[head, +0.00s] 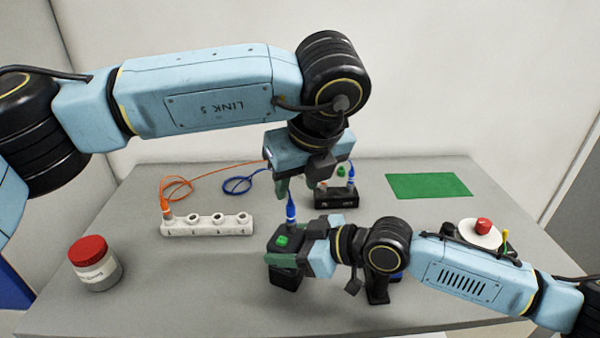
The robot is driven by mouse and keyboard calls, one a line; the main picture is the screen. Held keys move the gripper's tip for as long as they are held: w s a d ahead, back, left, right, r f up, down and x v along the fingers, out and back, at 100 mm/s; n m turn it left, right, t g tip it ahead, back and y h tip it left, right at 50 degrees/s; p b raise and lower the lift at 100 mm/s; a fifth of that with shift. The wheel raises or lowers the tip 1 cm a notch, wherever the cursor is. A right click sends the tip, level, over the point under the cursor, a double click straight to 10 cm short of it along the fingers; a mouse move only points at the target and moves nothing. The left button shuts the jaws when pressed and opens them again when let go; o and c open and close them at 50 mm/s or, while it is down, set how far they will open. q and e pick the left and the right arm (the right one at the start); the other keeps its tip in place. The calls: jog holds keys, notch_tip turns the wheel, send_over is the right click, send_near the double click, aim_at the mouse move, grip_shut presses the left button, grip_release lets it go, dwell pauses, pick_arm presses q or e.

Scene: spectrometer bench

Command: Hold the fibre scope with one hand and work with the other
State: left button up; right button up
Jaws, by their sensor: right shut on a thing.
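The fibre scope appears to be the dark handheld box (285,277) with a green button on top. My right gripper (288,257) is shut on it at the front middle of the table. A blue plug (291,211) stands upright at its top. My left gripper (297,187) hangs just above and behind that plug, fingers pointing down and apart. It seems empty. A white block (207,228) with a row of numbered sockets lies to the left. An orange plug (165,205) stands upright at its left end. A black box (337,199) behind carries another blue plug (351,177) and a green cap.
A red-lidded jar (94,264) stands at the front left. A green mat (428,186) lies bare at the back right. A red button (484,226) on a pale round base is partly behind my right arm. An orange cable (212,171) and blue cable (237,186) loop at the back.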

aim_at(290, 205)
pick_arm(q)
jog(key=x, duration=1)
jog(key=shift+a+f, duration=0.1)
jog(key=shift+f, duration=0.05)
jog(key=shift+c, duration=0.4)
grip_shut()
